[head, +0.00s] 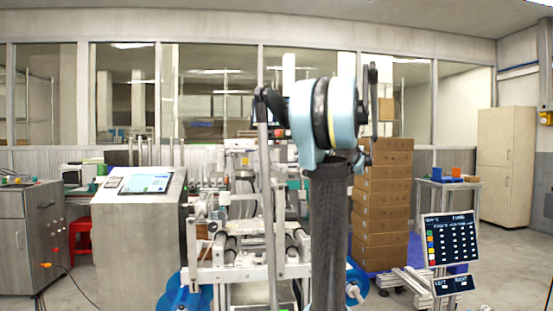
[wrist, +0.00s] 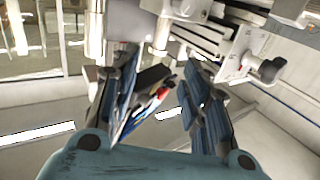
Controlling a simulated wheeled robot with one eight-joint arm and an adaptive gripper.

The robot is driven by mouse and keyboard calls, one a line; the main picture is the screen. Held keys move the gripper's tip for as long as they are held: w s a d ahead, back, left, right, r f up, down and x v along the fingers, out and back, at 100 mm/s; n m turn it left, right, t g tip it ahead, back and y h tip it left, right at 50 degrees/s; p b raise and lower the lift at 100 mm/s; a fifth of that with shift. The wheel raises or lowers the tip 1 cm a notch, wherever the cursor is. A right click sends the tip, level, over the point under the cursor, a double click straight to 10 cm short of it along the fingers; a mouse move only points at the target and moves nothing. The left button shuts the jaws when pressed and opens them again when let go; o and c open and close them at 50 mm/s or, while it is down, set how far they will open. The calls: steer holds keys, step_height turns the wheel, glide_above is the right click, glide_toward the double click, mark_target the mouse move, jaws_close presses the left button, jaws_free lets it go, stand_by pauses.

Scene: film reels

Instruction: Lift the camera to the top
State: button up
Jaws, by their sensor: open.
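My gripper (wrist: 158,88) is open in the wrist view, its two dark blue-grey fingers spread apart. Dark, red and white parts show between the fingers; I cannot tell whether they touch. Just beyond the fingertips is a metal bracket assembly (wrist: 198,38) with a black knob (wrist: 268,70) at its right. I cannot tell for certain which part is the camera. In the head view my arm stands in front of the machine (head: 235,250), and my gripper cannot be made out there.
A steel cabinet with a screen (head: 145,183) stands left of the machine. Stacked cardboard boxes (head: 383,205) stand behind my arm to the right. A dark display panel (head: 450,240) is at the front right. Open floor shows at the far right.

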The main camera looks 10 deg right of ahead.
mark_target(277, 154)
steer(key=x, duration=1.7)
steer(key=shift+w+a, duration=0.15)
steer(key=shift+a, duration=0.05)
jaws_close()
